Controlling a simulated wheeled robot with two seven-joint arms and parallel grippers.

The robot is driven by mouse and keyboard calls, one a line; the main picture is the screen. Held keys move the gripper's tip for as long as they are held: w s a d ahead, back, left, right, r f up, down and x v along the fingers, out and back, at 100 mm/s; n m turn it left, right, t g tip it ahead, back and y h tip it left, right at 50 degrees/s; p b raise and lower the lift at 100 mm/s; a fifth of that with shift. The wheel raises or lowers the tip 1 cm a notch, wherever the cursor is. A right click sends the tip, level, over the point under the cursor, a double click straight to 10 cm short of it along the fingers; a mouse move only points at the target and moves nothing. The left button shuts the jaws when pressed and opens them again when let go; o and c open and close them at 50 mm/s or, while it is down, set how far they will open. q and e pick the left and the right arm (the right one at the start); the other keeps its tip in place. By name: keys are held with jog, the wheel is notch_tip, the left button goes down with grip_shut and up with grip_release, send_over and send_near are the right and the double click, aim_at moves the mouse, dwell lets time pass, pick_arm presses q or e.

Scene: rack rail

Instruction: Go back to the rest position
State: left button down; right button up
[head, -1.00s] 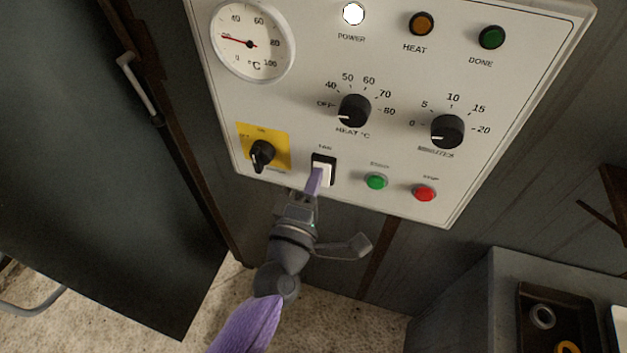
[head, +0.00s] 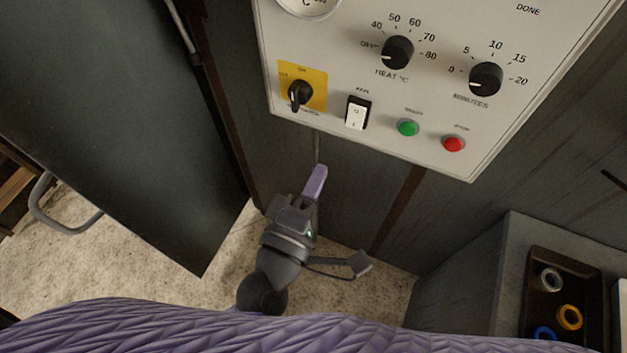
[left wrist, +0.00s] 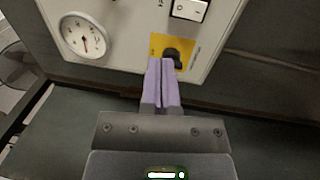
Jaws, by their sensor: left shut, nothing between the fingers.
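My left gripper (head: 316,182) is shut and empty. In the head view it is below the control panel (head: 330,68), apart from the panel's lower edge. In the left wrist view its two purple fingers (left wrist: 161,78) lie together, with the panel beyond them. The white fan rocker switch (head: 356,114) is up and right of the fingertips, and nothing touches it. A large purple textured part of my own body crosses the bottom of the head view. My right gripper is not in view.
The panel carries a black rotary switch on a yellow plate (head: 302,86), two black knobs, a green button (head: 408,127) and a red button (head: 453,144). A dark door (head: 110,130) with a handle is at left. A tray (head: 591,293) with coloured rings lies on the grey cabinet at lower right.

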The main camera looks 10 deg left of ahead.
pick_arm(q)
jog(key=shift+s, duration=0.25)
jog(key=shift+s, duration=0.1)
